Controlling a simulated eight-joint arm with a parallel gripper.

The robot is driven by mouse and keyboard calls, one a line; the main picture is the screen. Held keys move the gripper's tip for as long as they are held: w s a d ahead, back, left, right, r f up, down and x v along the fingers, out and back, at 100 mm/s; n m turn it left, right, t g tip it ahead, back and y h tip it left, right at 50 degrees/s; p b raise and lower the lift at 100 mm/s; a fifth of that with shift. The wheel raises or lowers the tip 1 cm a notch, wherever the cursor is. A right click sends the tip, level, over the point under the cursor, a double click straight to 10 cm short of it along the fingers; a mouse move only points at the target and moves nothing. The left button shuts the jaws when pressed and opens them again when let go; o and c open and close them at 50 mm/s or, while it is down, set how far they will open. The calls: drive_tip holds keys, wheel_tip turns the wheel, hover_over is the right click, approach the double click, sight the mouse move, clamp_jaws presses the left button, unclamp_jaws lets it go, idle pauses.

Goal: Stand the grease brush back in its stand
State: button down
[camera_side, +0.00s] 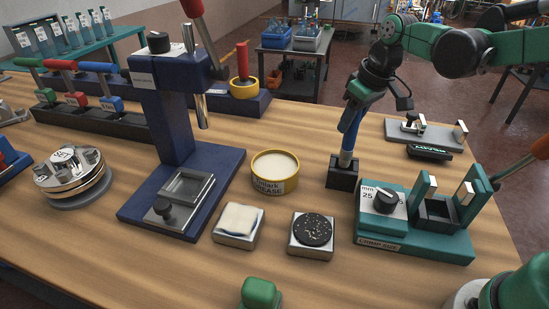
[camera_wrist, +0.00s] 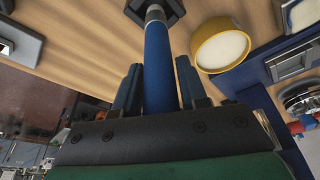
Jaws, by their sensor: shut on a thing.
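The grease brush (camera_side: 348,140) has a blue handle and a pale collar at its lower end. It is near upright, its lower end at the opening of the small black stand (camera_side: 342,179); its bristles are hidden. In the wrist view the brush (camera_wrist: 159,75) runs away from me to the dark stand (camera_wrist: 172,9). My gripper (camera_side: 353,117) is shut on the upper handle, its two fingers (camera_wrist: 159,88) on either side of it. I cannot tell whether the brush rests on the stand's bottom.
A yellow grease tin (camera_side: 275,186) stands left of the stand, and a teal crimping fixture (camera_side: 375,235) stands close in front and to the right. A grey clamp plate (camera_side: 395,130) lies behind to the right. A blue press (camera_side: 170,120) rises farther left.

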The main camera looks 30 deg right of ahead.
sight(350, 134)
drive_tip(key=shift+f, duration=1.75)
drive_tip(key=shift+f, duration=0.15)
drive_tip(key=shift+c, duration=2.4)
unclamp_jaws()
drive_tip(key=a+v, duration=0.1)
drive_tip(key=v, duration=1.1)
drive_tip(key=s+a+f+m+t, duration=0.1)
drive_tip(key=s+f+m+t, duration=0.1)
drive_tip(key=s+f+t, duration=0.2)
wheel_tip(350, 134, down, 3)
drive_tip(key=s, duration=0.2)
drive_tip(key=shift+s+a+h, duration=0.3)
drive_tip(key=shift+s+a, duration=0.05)
